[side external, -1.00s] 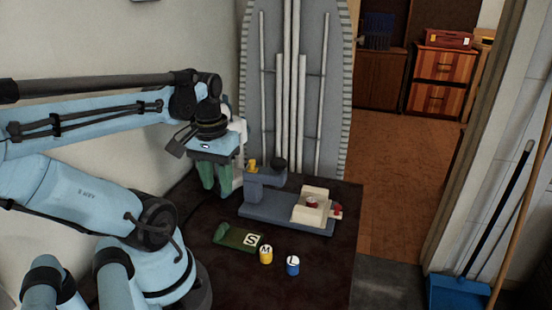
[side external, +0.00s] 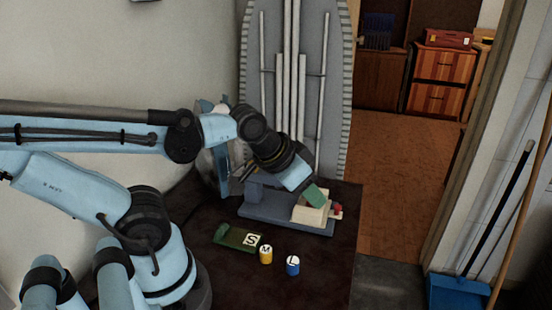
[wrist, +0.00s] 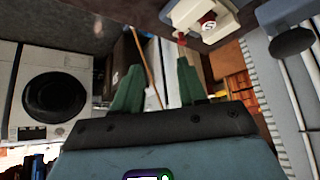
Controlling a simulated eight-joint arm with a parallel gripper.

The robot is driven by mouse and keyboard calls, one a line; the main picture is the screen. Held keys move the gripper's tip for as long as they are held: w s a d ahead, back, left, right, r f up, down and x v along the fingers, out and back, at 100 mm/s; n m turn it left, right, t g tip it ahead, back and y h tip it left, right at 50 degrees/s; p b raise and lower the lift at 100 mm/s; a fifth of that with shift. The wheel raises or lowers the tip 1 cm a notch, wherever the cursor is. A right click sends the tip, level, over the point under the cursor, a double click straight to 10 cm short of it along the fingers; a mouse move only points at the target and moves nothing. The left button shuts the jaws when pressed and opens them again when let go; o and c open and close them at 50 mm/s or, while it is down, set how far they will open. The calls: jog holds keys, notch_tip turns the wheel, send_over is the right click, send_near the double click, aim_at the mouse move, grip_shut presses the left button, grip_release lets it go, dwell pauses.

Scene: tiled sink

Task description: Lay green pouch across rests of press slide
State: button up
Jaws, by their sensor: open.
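The green pouch (side external: 232,236) lies flat on the dark counter in the side view, with a white tag marked S at its right end. The press slide (side external: 308,214) is a cream block on the blue-grey press base (side external: 262,212). The cream block also shows at the top of the wrist view (wrist: 188,14), holding a round piece marked S (wrist: 208,24). My gripper (side external: 315,195) is tilted over the slide in the side view and partly hides it. In the wrist view my gripper (wrist: 157,66) has its green fingers apart with nothing between them.
A yellow can marked M (side external: 266,255) and a blue can marked L (side external: 293,266) stand right of the pouch. A dark knob (wrist: 292,42) shows beside the slide in the wrist view. An ironing board (side external: 337,90) stands behind. The front counter is clear.

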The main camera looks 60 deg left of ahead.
jog(key=shift+a, duration=0.15)
jog(key=n+g, duration=0.7)
jog(key=n, duration=0.2)
send_over(220, 225)
jog(key=f, duration=0.1)
jog(key=shift+f, duration=5.95)
grip_shut()
